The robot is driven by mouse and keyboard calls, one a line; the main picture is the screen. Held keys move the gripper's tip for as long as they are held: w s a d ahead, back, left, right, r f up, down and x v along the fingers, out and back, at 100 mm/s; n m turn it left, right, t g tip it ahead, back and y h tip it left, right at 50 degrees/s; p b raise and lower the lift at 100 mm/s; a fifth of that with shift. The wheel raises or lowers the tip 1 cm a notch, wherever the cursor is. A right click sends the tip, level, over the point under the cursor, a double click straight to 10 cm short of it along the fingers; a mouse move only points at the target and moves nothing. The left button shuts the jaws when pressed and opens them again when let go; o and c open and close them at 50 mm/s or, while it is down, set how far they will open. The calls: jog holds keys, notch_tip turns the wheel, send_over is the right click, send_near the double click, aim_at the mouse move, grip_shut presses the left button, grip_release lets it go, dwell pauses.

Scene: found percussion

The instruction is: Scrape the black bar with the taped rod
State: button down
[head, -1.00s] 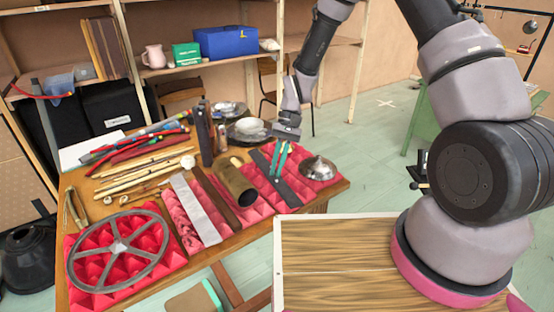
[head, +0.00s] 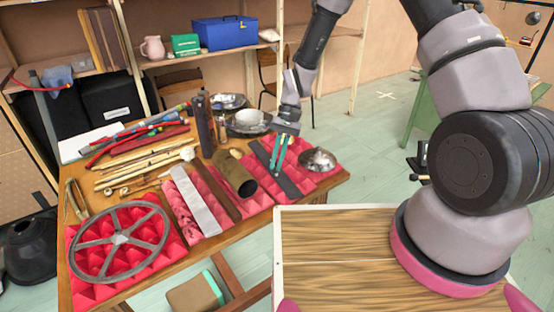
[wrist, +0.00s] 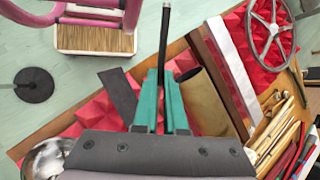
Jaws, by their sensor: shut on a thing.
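The black bar (head: 289,187) lies on red pyramid foam toward the right end of the table. It also shows left of my fingers in the wrist view (wrist: 118,95). My gripper (head: 277,160) is above the bar's middle, with its teal fingers pointing down. In the wrist view, my gripper (wrist: 162,112) is shut on the taped rod (wrist: 163,45), a thin dark rod that extends past the fingertips. The rod is too small to make out clearly in the head view. I cannot tell whether it touches the bar.
A metal dome (head: 318,160) sits right of the bar. A brass-coloured tube (head: 235,175), a brown bar (head: 215,190) and a pale metal bar (head: 195,203) lie to its left. A spoked wheel (head: 119,239) is at front left. Bowls (head: 249,122) and bottles stand behind.

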jog(key=shift+f, duration=0.6)
jog(key=s+d, duration=0.2)
jog(key=s, duration=0.3)
jog(key=w+a, duration=0.4)
jog(key=w, duration=0.6)
jog(key=s+d, duration=0.4)
jog(key=s, duration=0.5)
jog(key=shift+s, duration=0.3)
dwell(1.3)
jog(key=shift+d+f, duration=0.1)
notch_tip(320, 180, up, 6)
dwell(0.5)
